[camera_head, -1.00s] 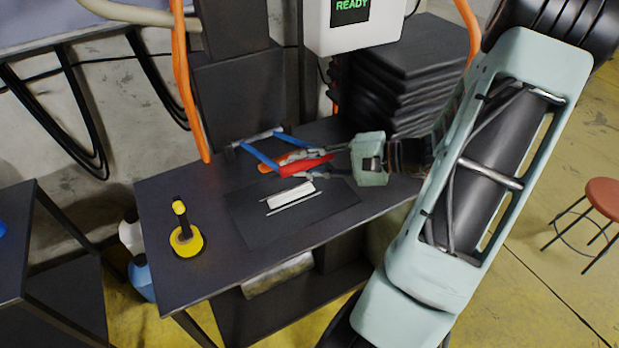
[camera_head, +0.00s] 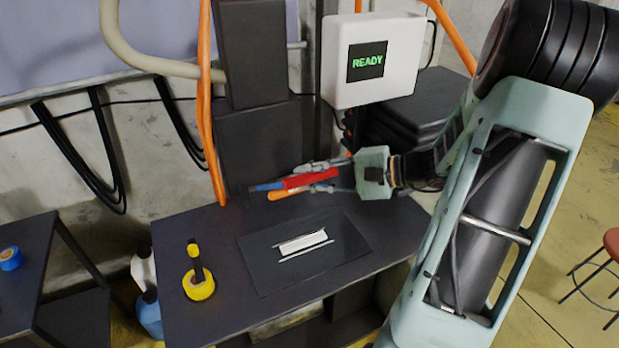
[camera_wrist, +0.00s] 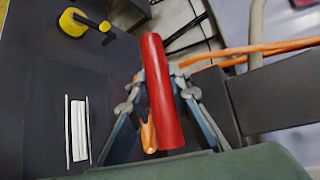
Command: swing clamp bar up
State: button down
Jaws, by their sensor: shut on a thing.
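The red grip of the clamp bar (camera_head: 311,181) is a round cylinder above the table, in front of the dark column. My gripper (camera_head: 325,177) is shut on the red grip, reaching in from the right. In the wrist view the red cylinder (camera_wrist: 163,92) runs between the two grey-blue fingers, one on each side. An orange piece (camera_wrist: 148,136) lies partly hidden behind the cylinder. The bar's hinge cannot be made out now.
A white strip (camera_head: 303,243) between two thin rods lies on a dark mat (camera_head: 345,262) below the bar. A yellow roll with an upright handle (camera_head: 199,285) stands at the table's left. A white READY box (camera_head: 371,60) hangs behind; orange hoses (camera_head: 205,110) run beside the column.

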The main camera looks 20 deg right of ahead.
jog(key=c, duration=1.8)
grip_release()
jog(key=shift+w+r, duration=0.2)
jog(key=shift+r, duration=0.15)
jog(key=shift+o, duration=0.2)
jog(key=shift+f, duration=0.1)
jog(key=v, duration=1.2)
jog(key=shift+f, duration=0.15)
